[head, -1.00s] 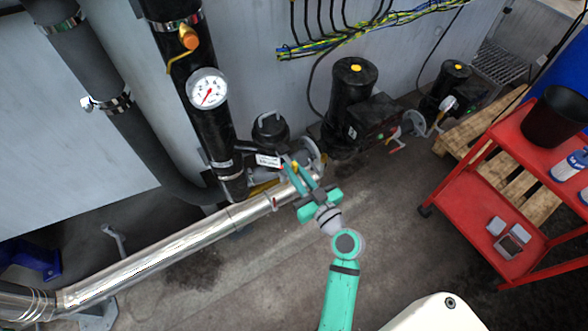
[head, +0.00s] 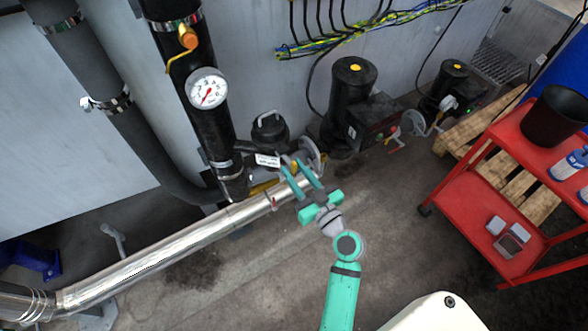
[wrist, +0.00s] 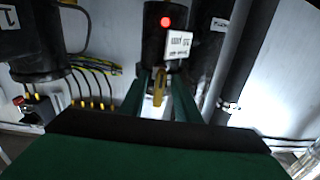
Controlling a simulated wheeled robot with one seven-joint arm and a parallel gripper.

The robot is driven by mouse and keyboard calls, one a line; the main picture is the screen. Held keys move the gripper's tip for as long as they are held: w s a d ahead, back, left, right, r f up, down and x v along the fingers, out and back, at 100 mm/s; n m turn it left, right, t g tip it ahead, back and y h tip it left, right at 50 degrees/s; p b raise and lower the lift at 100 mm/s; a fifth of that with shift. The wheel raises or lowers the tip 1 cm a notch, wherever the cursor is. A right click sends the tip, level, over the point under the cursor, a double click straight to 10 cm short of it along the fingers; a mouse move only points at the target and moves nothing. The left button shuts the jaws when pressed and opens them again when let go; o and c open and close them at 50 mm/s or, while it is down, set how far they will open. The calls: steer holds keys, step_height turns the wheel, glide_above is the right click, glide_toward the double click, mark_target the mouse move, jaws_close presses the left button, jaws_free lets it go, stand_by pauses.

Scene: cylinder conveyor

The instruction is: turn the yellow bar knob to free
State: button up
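The yellow bar knob (wrist: 158,88) stands near upright in the middle of the wrist view, below a white label and a red light on a dark housing. My gripper (wrist: 160,80) is open, with one green finger on each side of the knob. A gap shows between the knob and the fingers; I cannot tell how deep the knob sits between them.
The shiny pipe (head: 160,257) runs low to the left of my gripper. A gauge (head: 207,88) sits on a black pipe. A handwheel (head: 311,153) is close behind the fingers. A red cart (head: 475,210) stands at right; the floor between is clear.

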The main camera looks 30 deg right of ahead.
steer(key=s, duration=1)
steer(key=shift+s, duration=0.15)
steer(key=shift+f, duration=0.1)
steer(key=s+a+f+m+g+h, duration=0.2)
steer(key=s+a+f+g, duration=0.4)
steer(key=a+f, duration=0.5)
steer(key=s+a+r+n+t+y, duration=0.1)
steer(key=s+a+r, duration=0.3)
steer(key=a, duration=0.3)
steer(key=s+a+r+n+t+y, duration=0.1)
steer(key=s+a+r+t, duration=0.1)
steer(key=s+a+r, duration=0.2)
steer(key=s+a, duration=0.3)
steer(key=shift+s+a+r, duration=0.15)
steer(key=shift+s+a, duration=0.15)
steer(key=shift+c, duration=0.5)
